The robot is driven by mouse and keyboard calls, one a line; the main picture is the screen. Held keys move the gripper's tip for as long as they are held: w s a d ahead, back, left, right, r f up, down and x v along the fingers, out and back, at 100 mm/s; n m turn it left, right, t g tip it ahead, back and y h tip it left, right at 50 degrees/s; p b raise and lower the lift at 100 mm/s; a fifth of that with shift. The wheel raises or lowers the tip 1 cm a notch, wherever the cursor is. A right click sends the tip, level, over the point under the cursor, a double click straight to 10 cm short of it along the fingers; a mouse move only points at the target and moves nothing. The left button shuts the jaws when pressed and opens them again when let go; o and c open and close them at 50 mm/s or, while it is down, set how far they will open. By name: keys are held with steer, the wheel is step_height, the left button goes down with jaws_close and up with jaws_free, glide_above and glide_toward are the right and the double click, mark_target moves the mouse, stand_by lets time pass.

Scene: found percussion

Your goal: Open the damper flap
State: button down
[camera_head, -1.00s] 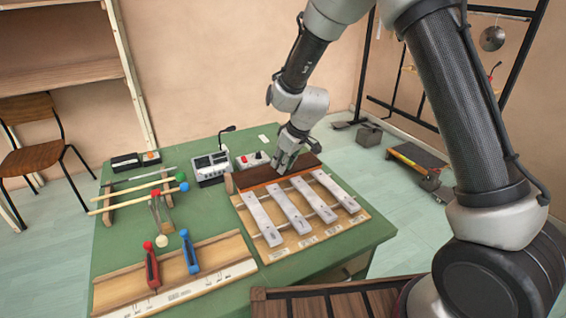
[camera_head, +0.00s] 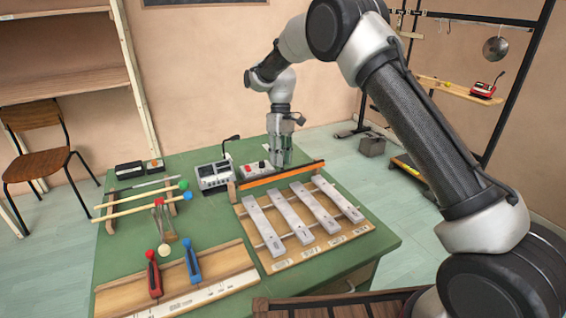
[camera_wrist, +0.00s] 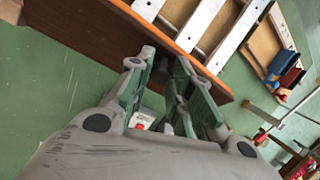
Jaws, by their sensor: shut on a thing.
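The damper flap (camera_head: 258,181) is a brown board with an orange edge at the back of the bar instrument. In the head view it stands up, seen nearly edge-on as a thin orange strip, and the far ends of the grey bars (camera_head: 317,207) are uncovered. My gripper (camera_head: 282,164) points down at the middle of the flap and is shut on it. In the wrist view the brown face of the flap (camera_wrist: 85,28) runs diagonally to my fingers (camera_wrist: 167,62). The exact contact is partly hidden by the fingers.
Mallets (camera_head: 140,203) rest on a rack, and a wooden board (camera_head: 205,275) holds red and blue handles.

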steer(key=shift+w+a+r+g+h, duration=0.1)
steer(key=shift+w+a+g+h, duration=0.2)
steer(key=shift+w+g, duration=0.35)
steer(key=shift+w+a+g+h, duration=0.15)
steer(key=shift+w+g+h, duration=0.25)
steer(key=shift+g, duration=0.35)
steer(key=c, duration=1.3)
jaws_free()
steer(key=shift+o, duration=0.2)
step_height(320, 180, up, 10)
